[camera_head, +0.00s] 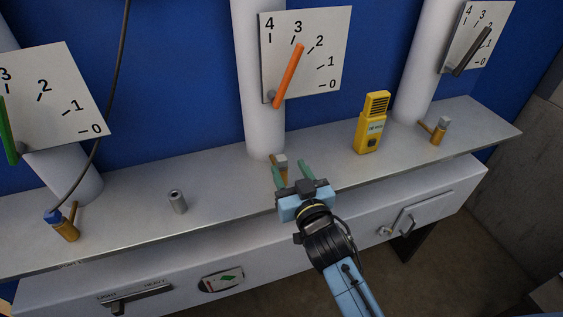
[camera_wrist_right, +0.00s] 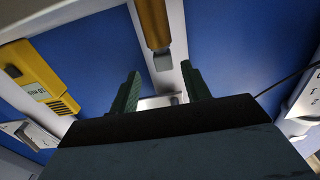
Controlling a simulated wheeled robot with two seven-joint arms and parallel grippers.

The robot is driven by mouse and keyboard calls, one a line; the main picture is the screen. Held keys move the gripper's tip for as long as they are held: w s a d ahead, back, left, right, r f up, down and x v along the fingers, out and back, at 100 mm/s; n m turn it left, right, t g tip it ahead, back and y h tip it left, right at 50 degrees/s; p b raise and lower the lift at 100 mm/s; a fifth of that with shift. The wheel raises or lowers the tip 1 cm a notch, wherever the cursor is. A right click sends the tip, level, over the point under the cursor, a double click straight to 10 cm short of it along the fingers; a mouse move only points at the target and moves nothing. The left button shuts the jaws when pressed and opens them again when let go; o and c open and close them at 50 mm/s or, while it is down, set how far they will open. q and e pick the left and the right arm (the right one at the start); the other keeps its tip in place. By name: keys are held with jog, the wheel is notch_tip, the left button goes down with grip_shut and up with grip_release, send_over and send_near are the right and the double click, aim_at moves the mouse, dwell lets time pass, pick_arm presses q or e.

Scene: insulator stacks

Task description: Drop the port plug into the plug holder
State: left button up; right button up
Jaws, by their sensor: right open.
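The middle port is a brass fitting (camera_head: 285,174) on the shelf with a grey port plug (camera_head: 281,160) on its top. In the right wrist view the grey plug (camera_wrist_right: 162,61) lines up with the gap between my fingertips, on the end of the brass port (camera_wrist_right: 153,22). My right gripper (camera_head: 292,170) is open with green fingers apart, close in front of this port; it also shows in the right wrist view (camera_wrist_right: 161,72). I see no finger touching the plug. A short grey cylinder with a dark hole (camera_head: 178,202), seemingly the plug holder, stands left on the shelf. My left gripper is out of view.
A yellow handheld meter (camera_head: 371,122) stands right of the gripper. A brass port with a blue cap (camera_head: 63,223) and a black cable is at left. White columns (camera_head: 260,125) rise behind. The shelf (camera_head: 222,178) is clear between cylinder and gripper.

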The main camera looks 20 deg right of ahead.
aim_at(283, 163)
jog(key=w, duration=0.4)
jog(key=shift+w+a+f, duration=0.1)
jog(key=shift+w+a, duration=0.25)
grip_shut()
